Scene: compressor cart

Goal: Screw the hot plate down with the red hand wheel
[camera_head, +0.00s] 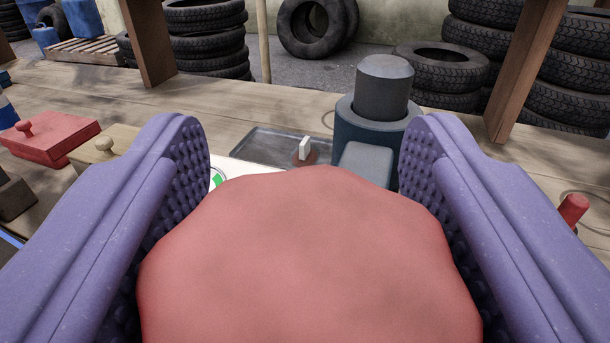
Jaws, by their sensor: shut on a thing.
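The red hand wheel (310,260) fills the lower middle of the head camera view, large and close, with a wavy, lobed edge. My gripper (315,160) has its two purple, studded fingers on either side of it and is shut on it. The wheel hides what is under it, so I cannot tell whether it sits on a screw. I cannot make out the hot plate for sure. Just beyond the wheel stands a dark, round-bodied part with a grey cylinder (383,85) on top and a grey block in front.
A shallow grey tray (262,147) lies on the wooden bench (270,103), with a small white-handled piece (304,150) at its edge. A red lidded box (50,138) is at left, and a red handle (572,210) at right. Wooden posts and stacked tyres stand behind.

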